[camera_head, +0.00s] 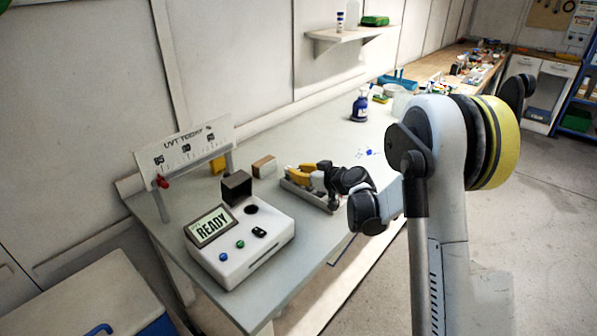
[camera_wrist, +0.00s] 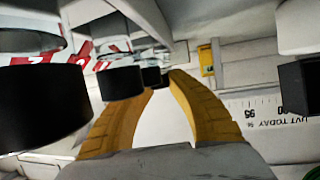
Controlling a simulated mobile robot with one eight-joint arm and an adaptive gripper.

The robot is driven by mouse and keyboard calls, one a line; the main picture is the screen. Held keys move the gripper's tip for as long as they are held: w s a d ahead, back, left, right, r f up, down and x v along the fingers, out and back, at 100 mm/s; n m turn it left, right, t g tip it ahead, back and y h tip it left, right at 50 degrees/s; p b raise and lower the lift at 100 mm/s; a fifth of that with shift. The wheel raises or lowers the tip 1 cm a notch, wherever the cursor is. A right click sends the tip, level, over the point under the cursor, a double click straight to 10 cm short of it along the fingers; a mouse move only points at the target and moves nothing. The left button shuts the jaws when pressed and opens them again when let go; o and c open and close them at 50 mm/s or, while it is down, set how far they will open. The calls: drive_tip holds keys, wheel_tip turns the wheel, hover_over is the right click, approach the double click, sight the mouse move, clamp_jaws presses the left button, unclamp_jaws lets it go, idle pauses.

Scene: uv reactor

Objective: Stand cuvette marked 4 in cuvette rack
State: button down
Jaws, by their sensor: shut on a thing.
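My gripper (camera_head: 292,172) has yellow fingers and reaches in low over a grey tray (camera_head: 308,195) near the table's front edge. In the wrist view its fingers close around a small black-capped piece (camera_wrist: 151,76) at their tips, which looks like a cuvette; its body is mostly hidden and I cannot read any number on it. Another black cap (camera_wrist: 121,82) on a clear glassy body is just left of the fingertips. A larger black cap (camera_wrist: 40,100) is close to the camera at left. I cannot make out the cuvette rack for certain.
A white reactor box (camera_head: 240,245) with a READY display stands at the front left, with a black block (camera_head: 236,187) behind it. A UVT TODAY board (camera_head: 187,150) stands at the table's left end. A blue bottle (camera_head: 360,105) stands farther back.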

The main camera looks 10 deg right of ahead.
drive_tip(key=shift+f+b, duration=0.35)
drive_tip(key=shift+f, duration=0.15)
drive_tip(key=c, duration=1.2)
unclamp_jaws()
drive_tip(key=shift+c, duration=0.2)
drive_tip(key=v, duration=1.2)
